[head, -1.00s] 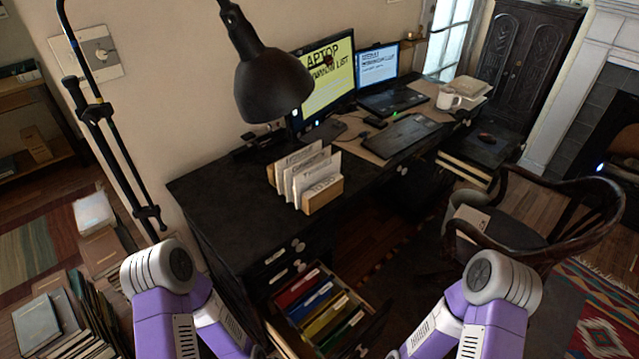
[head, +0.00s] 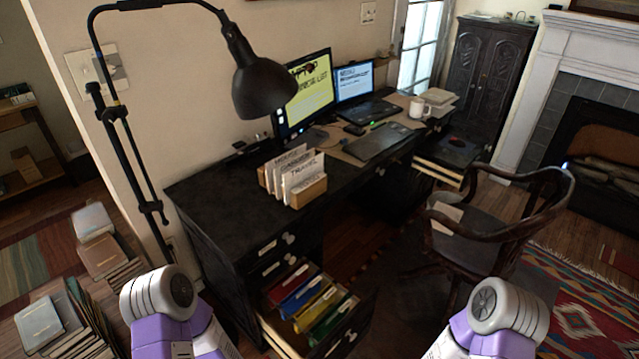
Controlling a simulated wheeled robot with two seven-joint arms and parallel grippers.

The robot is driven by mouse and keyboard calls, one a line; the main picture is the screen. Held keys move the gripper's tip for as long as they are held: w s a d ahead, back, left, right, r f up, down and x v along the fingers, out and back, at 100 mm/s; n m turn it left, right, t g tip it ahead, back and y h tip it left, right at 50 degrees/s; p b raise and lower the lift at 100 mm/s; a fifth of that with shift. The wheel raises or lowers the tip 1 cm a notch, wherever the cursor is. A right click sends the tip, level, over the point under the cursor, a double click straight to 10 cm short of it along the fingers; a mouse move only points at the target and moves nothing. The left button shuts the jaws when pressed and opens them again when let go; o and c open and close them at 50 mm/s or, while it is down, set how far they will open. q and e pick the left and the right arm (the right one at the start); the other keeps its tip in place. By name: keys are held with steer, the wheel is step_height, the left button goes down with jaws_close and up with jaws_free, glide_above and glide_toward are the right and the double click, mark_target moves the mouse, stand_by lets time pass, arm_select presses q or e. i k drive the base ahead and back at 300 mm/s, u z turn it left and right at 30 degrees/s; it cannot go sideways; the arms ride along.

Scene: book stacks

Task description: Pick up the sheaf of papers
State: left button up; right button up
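I cannot tell for sure which papers are the sheaf. Upright white papers (head: 303,172) stand in a wooden desktop holder (head: 310,193) on the near part of the black desk. A pale paper or booklet (head: 446,213) lies on the seat of the wooden chair. A pale stack (head: 438,97), perhaps papers or books, lies at the desk's far right end beside a white mug. Upper parts of my two arms show at the bottom left and bottom right. Both of my grippers are out of view.
The black desk (head: 222,188) carries two screens, keyboards and a lamp. An open drawer (head: 312,305) with coloured folders juts out at its near end. The chair (head: 500,215) stands at its right. Book stacks (head: 60,325) cover the floor at left.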

mark_target(292, 178)
steer(key=z, duration=1.5)
steer(key=i, duration=2)
steer(key=u, duration=2.75)
